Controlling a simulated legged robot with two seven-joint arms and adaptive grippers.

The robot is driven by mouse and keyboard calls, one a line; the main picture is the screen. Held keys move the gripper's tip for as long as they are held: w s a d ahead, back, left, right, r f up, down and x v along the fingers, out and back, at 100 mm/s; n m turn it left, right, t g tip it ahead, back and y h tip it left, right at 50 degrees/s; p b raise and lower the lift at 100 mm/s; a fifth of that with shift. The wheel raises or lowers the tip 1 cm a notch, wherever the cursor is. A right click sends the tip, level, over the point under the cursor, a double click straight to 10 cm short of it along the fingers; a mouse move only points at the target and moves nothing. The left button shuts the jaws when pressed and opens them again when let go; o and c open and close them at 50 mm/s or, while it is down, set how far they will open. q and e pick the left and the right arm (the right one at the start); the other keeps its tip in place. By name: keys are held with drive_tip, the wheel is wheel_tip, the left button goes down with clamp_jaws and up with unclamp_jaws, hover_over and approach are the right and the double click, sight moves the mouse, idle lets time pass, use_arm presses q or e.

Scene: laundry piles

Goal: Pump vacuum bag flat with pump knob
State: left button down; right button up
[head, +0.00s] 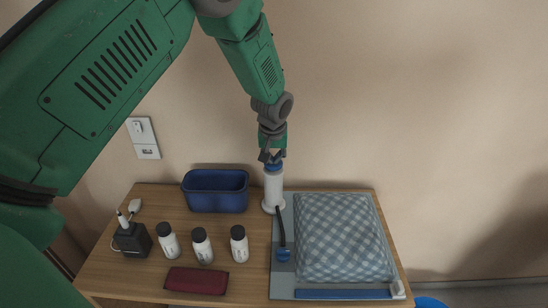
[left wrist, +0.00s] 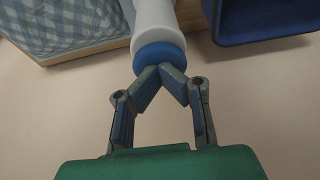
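The pump (head: 273,188) is a white upright cylinder with a blue pump knob (head: 273,167) on top, at the back of the table. The knob also shows in the left wrist view (left wrist: 158,56). My left gripper (head: 272,157) is right above the knob. Its fingertips meet at the knob's top; the fingers look shut, not wrapped around it. A dark hose runs from the pump to a blue valve (head: 283,255) on the vacuum bag (head: 281,282). The bag holds a blue checked, puffed-up textile (head: 340,235). My right gripper is not in view.
A blue bin (head: 216,209) stands left of the pump. A wall rises behind the table (head: 258,275).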

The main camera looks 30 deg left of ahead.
use_arm(q)
wheel_tip(320, 180, up, 4)
drive_tip(key=p, duration=0.4)
drive_tip(key=shift+a+r, duration=0.15)
drive_tip(key=shift+r, duration=0.1)
drive_tip(key=b+v, duration=0.2)
drive_tip(key=v, duration=0.7)
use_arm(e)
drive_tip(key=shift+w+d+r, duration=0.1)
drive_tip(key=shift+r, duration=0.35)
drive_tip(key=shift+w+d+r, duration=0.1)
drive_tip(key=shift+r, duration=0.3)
use_arm(q)
drive_tip(key=shift+d+r, duration=0.2)
drive_tip(key=shift+d, duration=0.1)
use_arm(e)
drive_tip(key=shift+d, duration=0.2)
use_arm(q)
drive_tip(key=shift+a, duration=0.15)
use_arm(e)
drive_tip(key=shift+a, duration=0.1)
use_arm(q)
drive_tip(key=shift+b, duration=0.3)
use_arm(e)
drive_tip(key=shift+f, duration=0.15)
